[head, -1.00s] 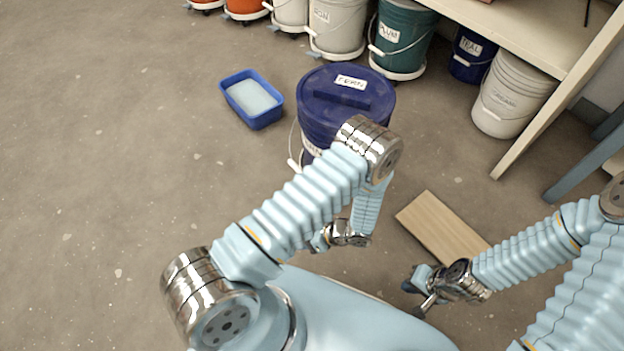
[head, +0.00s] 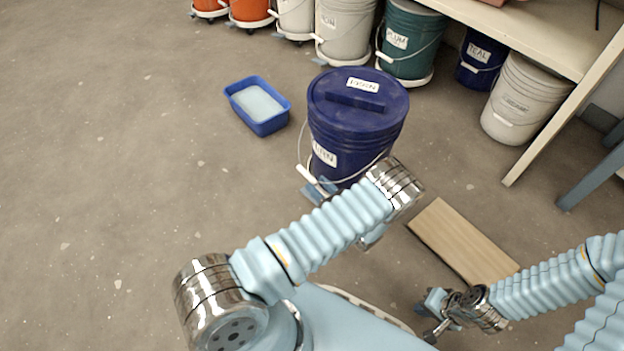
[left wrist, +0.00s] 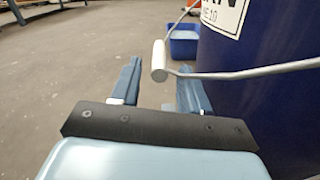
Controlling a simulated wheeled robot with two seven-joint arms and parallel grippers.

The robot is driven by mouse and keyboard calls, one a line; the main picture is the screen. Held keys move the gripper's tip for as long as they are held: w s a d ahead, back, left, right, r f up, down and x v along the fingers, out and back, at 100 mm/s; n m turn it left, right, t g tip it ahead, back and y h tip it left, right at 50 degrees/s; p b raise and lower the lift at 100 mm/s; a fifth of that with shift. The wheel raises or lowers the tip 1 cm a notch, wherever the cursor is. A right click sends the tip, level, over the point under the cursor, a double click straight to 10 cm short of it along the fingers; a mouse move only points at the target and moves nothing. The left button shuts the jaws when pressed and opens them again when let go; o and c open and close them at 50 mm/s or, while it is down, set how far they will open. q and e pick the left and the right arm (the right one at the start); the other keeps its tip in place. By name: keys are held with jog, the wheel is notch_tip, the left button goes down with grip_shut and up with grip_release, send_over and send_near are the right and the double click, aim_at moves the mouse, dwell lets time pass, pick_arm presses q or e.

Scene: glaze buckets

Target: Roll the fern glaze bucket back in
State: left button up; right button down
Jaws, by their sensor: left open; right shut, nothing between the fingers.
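The fern bucket (head: 355,125) is dark blue with a lid, labelled on its lid and side, and stands upright on the floor. Its base is hidden behind my left arm. Its wire handle hangs on the near left side with a white grip (head: 306,173). My left gripper (head: 318,190) is low beside the bucket at this grip, partly hidden by my arm. In the left wrist view its fingers (left wrist: 157,78) are open, with the white grip (left wrist: 159,62) showing between them and the bucket (left wrist: 265,100) at right. My right gripper (head: 436,318) is shut and empty, low at the right.
A blue tub (head: 258,105) of pale liquid sits left of the bucket. A wooden board (head: 462,242) lies on the floor to the right. Several buckets, including a green one (head: 410,40), line the back by a shelf (head: 530,35). The floor at left is clear.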

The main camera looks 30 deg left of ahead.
aim_at(312, 178)
pick_arm(q)
jog(key=shift+x, duration=1.9)
grip_shut()
